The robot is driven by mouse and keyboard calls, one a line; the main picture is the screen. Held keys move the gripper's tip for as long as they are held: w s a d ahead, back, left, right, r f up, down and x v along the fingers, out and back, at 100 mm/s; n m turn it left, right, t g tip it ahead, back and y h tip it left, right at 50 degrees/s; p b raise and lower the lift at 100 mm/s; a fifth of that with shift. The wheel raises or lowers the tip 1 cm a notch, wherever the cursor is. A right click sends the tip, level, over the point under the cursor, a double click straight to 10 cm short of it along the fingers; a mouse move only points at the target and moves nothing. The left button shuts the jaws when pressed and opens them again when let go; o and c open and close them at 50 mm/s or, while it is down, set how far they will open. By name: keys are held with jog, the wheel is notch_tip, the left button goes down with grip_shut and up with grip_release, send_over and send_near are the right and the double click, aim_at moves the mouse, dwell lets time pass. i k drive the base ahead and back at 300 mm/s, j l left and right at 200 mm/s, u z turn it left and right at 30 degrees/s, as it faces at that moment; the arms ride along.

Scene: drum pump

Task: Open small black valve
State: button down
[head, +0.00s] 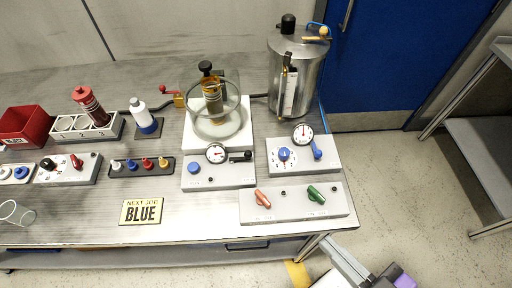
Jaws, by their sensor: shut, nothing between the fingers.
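A small black valve handle (240,156) lies sideways on the grey panel (218,180) in front of the glass vessel (212,118). A round gauge (216,153) stands left of it, and a blue knob (194,168) sits at the panel's left. The print on the panel is too small to read. Part of my arm (347,264) shows at the bottom right, in front of the table edge and apart from the valve. The fingertips of my gripper do not show.
A metal drum (296,75) stands behind. Right of the valve is a panel (327,163) with a gauge and blue controls. A front panel (285,215) bears a red handle (262,198) and a green handle (316,194). A "NEXT JOB BLUE" sign (142,211) lies front left.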

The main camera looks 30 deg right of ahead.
aim_at(248, 155)
jog(key=i+l+u, duration=0.1)
jog(key=l, duration=1.05)
jog(key=i+l+u, duration=0.15)
jog(key=l, duration=1)
jog(key=i+l+u, duration=0.1)
jog(key=l, duration=1.05)
